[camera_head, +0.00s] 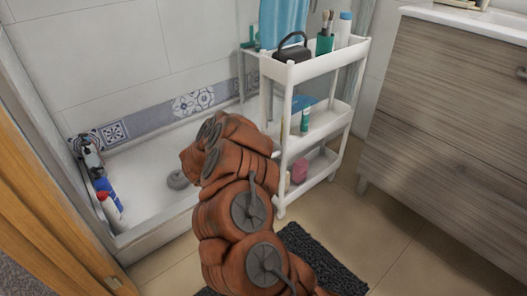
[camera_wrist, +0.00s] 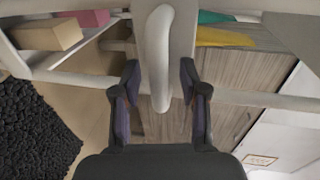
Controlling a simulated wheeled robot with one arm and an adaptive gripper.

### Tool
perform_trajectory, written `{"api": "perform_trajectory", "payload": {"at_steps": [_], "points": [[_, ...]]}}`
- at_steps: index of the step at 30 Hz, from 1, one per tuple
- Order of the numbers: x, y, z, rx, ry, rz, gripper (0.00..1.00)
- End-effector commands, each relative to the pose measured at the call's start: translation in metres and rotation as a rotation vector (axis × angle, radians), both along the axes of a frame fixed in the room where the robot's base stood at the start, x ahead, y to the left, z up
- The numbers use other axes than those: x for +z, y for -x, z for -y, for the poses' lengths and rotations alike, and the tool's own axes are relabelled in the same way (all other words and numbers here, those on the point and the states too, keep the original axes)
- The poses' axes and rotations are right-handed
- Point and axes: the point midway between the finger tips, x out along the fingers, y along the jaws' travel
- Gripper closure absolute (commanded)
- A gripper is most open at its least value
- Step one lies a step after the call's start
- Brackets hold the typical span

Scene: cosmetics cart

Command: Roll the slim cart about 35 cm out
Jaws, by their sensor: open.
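The slim white cart (camera_head: 318,68) has three tiers and stands upright between the shower tray and the wood-grain cabinet. A pale rounded bar (camera_wrist: 156,50), apparently the cart's handle, reaches down between my fingers. My gripper (camera_wrist: 160,76) is open, with one dark finger on each side of the bar and visible gaps. I cannot tell how deep the bar sits between them. In the head view my orange arm hides the gripper and part of the cart's near end.
The top tier carries a dark basket (camera_head: 291,48), a green brush cup (camera_head: 324,44) and a white bottle (camera_head: 343,29). A dark mat (camera_head: 325,262) lies on the floor in front. The cabinet (camera_head: 450,105) is at right, the shower tray (camera_head: 150,195) at left.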

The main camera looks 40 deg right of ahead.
Motion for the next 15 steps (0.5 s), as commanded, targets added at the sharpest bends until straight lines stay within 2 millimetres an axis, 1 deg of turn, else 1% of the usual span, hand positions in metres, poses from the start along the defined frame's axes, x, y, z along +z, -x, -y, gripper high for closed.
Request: {"api": "perform_trajectory", "payload": {"at_steps": [4, 8, 15], "points": [[0.000, 0.000, -0.002, 0.000, -0.001, 0.000, 0.57], [0.002, -0.001, -0.011, 0.000, -0.001, 0.000, 0.57], [0.010, -0.004, -0.049, 0.004, -0.003, 0.003, 0.57]]}}
